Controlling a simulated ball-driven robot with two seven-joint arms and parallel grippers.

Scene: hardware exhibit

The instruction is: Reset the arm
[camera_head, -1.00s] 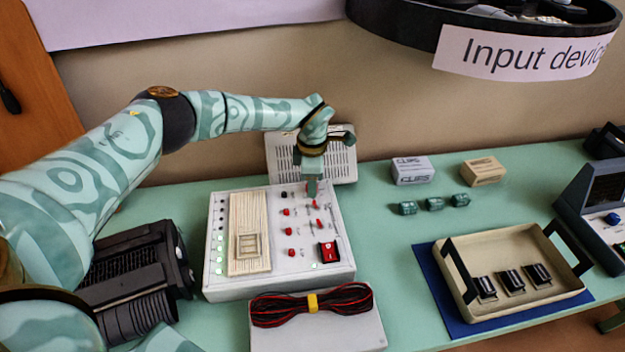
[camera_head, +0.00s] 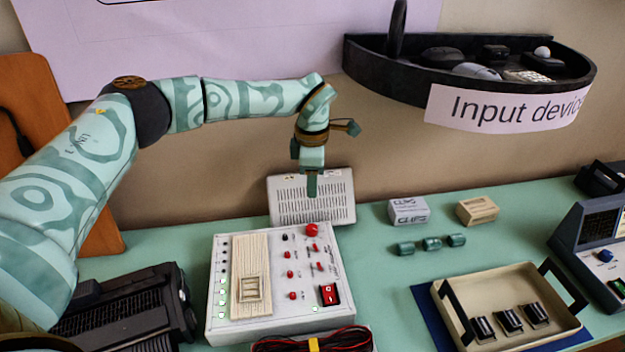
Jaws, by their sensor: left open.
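My left arm comes in from the left with its forearm raised, patterned in teal and pale green. Its left gripper (camera_head: 311,188) points down, empty, in front of the grey slatted box (camera_head: 335,208) and above the back edge of the white control panel (camera_head: 225,318). The gripper is apart from the panel. The panel has a red round knob (camera_head: 312,230), several small red knobs, a red switch (camera_head: 329,294) and lit green lamps at its left edge. My right gripper is not in view.
A black wall shelf (camera_head: 385,75) labelled "Input devices" hangs at the upper right. Clip boxes (camera_head: 408,211) and small teal parts (camera_head: 431,244) stand to the right. A tray (camera_head: 470,278) holds several black clips. A black device (camera_head: 130,310) sits left of the panel. A cable bundle (camera_head: 280,343) lies in front.

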